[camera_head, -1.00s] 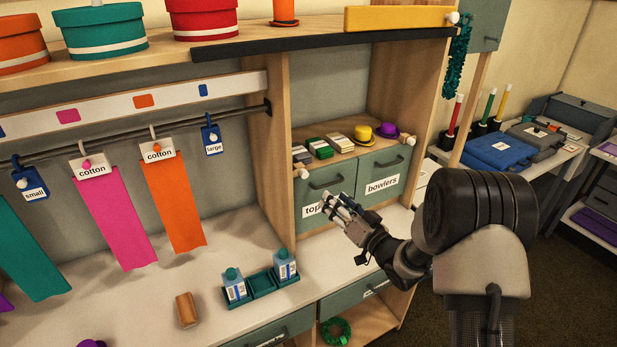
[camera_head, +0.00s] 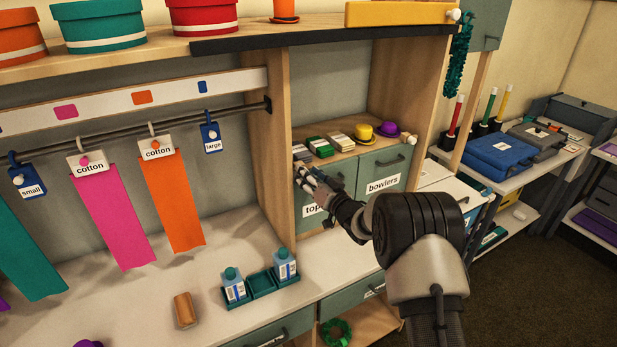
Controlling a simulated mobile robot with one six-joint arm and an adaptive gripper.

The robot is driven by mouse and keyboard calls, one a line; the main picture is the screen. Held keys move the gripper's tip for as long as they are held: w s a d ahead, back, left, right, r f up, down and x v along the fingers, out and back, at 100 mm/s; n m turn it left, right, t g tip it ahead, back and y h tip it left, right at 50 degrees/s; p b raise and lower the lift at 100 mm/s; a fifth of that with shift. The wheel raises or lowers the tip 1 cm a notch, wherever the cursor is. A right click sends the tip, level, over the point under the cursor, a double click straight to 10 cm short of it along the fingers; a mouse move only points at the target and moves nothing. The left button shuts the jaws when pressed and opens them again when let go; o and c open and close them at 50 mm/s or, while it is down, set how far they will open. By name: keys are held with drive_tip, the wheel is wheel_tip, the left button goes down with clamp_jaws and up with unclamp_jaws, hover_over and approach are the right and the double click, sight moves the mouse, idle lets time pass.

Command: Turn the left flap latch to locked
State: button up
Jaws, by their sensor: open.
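The left flap, a grey-green front (camera_head: 342,178) with a dark handle and a label partly reading "top", is in the right-hand cubby. My gripper (camera_head: 307,176) is open at this flap's upper left corner. The small pale latch there is mostly hidden by my fingers, so I cannot tell its position or whether they touch it. The neighbouring flap, labelled "bowlers" (camera_head: 382,184), has a similar pale latch (camera_head: 408,138) at its upper right corner.
Card stacks (camera_head: 340,141), a yellow hat (camera_head: 364,133) and a purple hat (camera_head: 388,130) sit above the flaps. A green tray with bottles (camera_head: 262,284) and a brown block (camera_head: 185,310) are on the counter. A wooden divider (camera_head: 270,170) stands left of my gripper.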

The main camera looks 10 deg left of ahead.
drive_tip(key=shift+c, duration=0.2)
clamp_jaws()
idle(0.3)
drive_tip(key=shift+n+b, duration=0.4)
drive_tip(key=shift+b, duration=0.05)
drive_tip(key=shift+s+a+r+n+h+b, duration=0.1)
drive_tip(key=shift+n+h+b, duration=0.25)
drive_tip(key=shift+n+b, duration=3.1)
drive_tip(key=shift+a+r+n+h+b, duration=0.1)
drive_tip(key=shift+n+h+b, duration=0.25)
drive_tip(key=shift+n+b, duration=3.05)
drive_tip(key=n+p, duration=0.2)
drive_tip(key=n, duration=0.1)
